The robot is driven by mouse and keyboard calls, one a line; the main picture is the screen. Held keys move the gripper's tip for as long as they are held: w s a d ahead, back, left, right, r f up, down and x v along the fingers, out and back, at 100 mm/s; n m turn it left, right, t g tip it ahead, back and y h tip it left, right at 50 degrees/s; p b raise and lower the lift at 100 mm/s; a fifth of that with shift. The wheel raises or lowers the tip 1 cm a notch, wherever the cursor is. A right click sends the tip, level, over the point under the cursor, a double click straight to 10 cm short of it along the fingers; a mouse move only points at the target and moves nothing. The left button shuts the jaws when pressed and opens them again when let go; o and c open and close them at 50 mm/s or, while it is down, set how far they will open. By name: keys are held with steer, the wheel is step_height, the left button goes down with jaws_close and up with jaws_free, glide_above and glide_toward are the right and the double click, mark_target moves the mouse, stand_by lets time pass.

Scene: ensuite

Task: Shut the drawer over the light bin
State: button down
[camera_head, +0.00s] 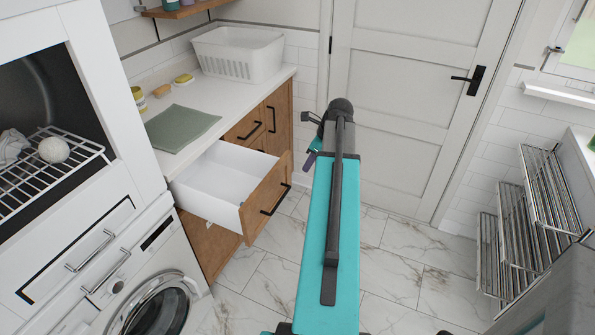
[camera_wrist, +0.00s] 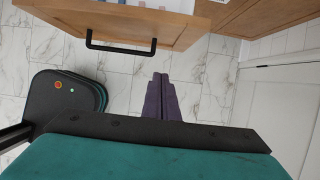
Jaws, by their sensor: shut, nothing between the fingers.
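A wooden drawer (camera_head: 266,197) with a white inside stands pulled out from the cabinet under the counter. Its front has a black bar handle, and the drawer looks empty in the head view. In the wrist view the drawer front (camera_wrist: 125,24) and its handle cross the top. My gripper (camera_head: 310,160) is to the right of the drawer front, apart from it. In the wrist view its purple fingers (camera_wrist: 160,80) are together and empty, just below and right of the handle. I cannot make out a light bin; the lower cabinet is partly hidden by the drawer.
A white basket (camera_head: 237,54) and a green mat (camera_head: 181,128) are on the counter. A washing machine (camera_head: 155,303) stands left of the cabinet. A closed white door (camera_head: 409,110) is behind my arm. Metal racks (camera_head: 540,215) are at the right. The marble floor before the drawer is clear.

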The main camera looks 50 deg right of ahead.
mark_target(289, 176)
steer(key=shift+w+a+f+p, duration=0.3)
steer(key=shift+w+f+p, duration=0.25)
steer(key=shift+w+f, duration=0.85)
steer(key=shift+w+a+f+p, duration=0.3)
steer(key=shift+w+f+p, duration=0.2)
steer(key=shift+w+f, duration=0.85)
steer(key=shift+w+a+f+p, duration=0.3)
steer(key=shift+w+f+p, duration=0.45)
steer(key=shift+f, duration=1.05)
steer(key=shift+w+d, duration=0.1)
steer(key=shift+w, duration=0.2)
